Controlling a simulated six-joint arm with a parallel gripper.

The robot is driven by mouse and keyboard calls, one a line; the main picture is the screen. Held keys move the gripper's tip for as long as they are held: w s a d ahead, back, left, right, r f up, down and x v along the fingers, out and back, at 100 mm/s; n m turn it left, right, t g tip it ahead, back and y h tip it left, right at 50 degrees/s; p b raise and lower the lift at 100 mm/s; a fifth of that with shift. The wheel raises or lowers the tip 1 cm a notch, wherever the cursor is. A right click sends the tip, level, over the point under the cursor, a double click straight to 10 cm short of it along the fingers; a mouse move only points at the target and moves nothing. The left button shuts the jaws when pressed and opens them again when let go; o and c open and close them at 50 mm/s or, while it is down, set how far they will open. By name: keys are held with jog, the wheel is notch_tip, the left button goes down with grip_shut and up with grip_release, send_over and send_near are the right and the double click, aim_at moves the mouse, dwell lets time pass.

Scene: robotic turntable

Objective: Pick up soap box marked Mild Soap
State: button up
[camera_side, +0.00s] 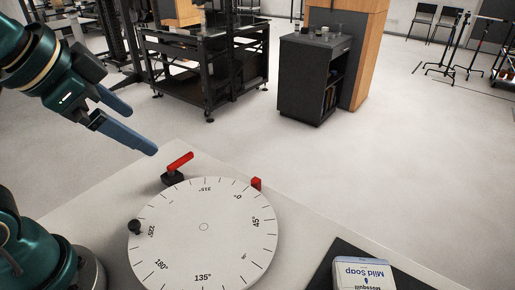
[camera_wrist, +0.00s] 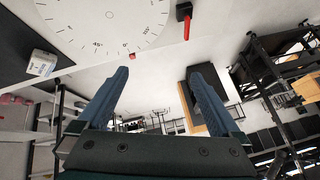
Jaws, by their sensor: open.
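The soap box marked Mild Soap (camera_side: 362,275) is white and blue and lies on a black mat (camera_side: 322,275) at the bottom right of the side view, partly cut off by the frame edge. In the wrist view the soap box (camera_wrist: 41,63) shows small at the left, on the dark mat (camera_wrist: 15,45). My gripper (camera_side: 145,130) is at the upper left of the side view, raised in the air, well apart from the box. In the wrist view its two fingers (camera_wrist: 162,78) are spread with nothing between them.
A white round turntable (camera_side: 203,245) with degree marks stands on the table between my gripper and the soap box. A red-handled lever (camera_side: 178,168), a red block (camera_side: 256,184) and a black knob (camera_side: 134,227) sit around its rim. A dark cabinet (camera_side: 308,75) stands on the floor behind.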

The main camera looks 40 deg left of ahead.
jog(key=w+d+r+m+t, duration=0.1)
jog(key=w+r+m+t, duration=0.1)
jog(key=w+m, duration=0.4)
jog(key=w+d+r+m+t, duration=0.2)
jog(key=w+m, duration=0.3)
jog(key=m, duration=0.1)
jog(key=m+g+h, duration=0.5)
jog(key=m+h, duration=0.8)
jog(key=m, duration=2)
send_over(362, 274)
jog(key=s+a, duration=0.2)
jog(key=a, duration=0.2)
notch_tip(362, 274, down, 6)
jog(key=shift+t, duration=0.4)
notch_tip(362, 274, down, 17)
jog(key=shift+d+f, duration=0.15)
jog(key=shift+x, duration=2.55)
